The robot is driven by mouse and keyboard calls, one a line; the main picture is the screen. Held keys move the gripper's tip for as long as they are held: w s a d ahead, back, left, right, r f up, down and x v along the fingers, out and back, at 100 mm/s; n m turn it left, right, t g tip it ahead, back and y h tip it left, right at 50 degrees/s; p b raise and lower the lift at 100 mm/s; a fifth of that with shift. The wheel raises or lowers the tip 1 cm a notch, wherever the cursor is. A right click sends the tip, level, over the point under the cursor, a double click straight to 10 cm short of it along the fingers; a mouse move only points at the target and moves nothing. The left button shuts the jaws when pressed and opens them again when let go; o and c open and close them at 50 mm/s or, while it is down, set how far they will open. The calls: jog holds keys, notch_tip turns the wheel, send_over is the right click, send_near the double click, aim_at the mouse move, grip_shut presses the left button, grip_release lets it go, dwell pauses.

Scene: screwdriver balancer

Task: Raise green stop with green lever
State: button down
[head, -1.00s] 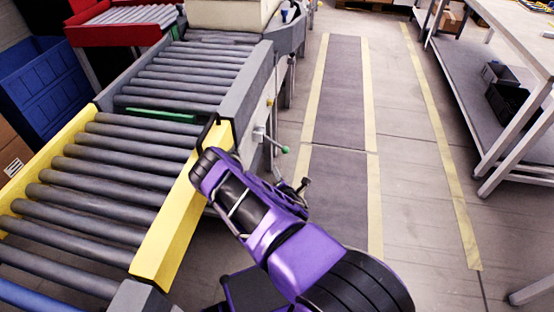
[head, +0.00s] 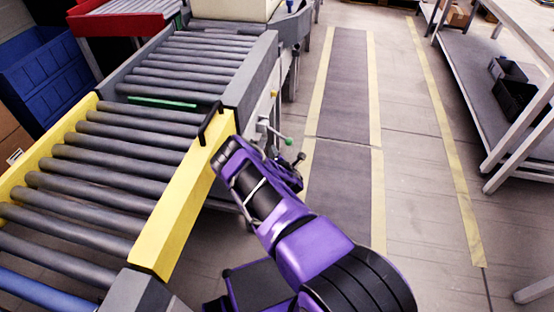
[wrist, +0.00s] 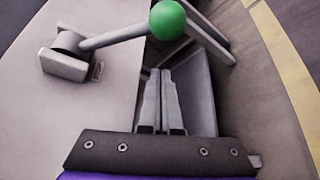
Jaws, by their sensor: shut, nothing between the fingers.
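The green stop (head: 162,102) is a thin green bar lying across the conveyor between two roller sections, low among the rollers. The green lever (head: 274,130) sticks out from the conveyor's right side, with a green ball at its end. In the wrist view its grey rod (wrist: 112,38) comes from a pivot block (wrist: 65,58) on a pale panel, and the green ball (wrist: 168,20) is just past my fingertips. My gripper (wrist: 162,73) is shut and empty, with its fingers together and apart from the ball. In the head view my arm hides most of the gripper.
A yellow side rail (head: 188,200) with a black handle (head: 211,122) runs close beside my arm. A workbench (head: 510,110) stands at the right. The taped floor lane (head: 345,110) between them is clear. Blue (head: 48,80) and red (head: 120,22) bins are at the left.

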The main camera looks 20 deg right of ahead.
jog(key=shift+s+d+r, duration=0.35)
jog(key=shift+d+r, duration=0.15)
jog(key=shift+d, duration=0.2)
jog(key=shift+s+d+r, duration=0.3)
jog(key=shift+d+r, duration=0.15)
jog(key=shift+d, duration=0.25)
jog(key=shift+s+d+r+n+p, duration=0.2)
jog(key=shift+r+n+p, duration=0.1)
jog(key=shift+p, duration=0.1)
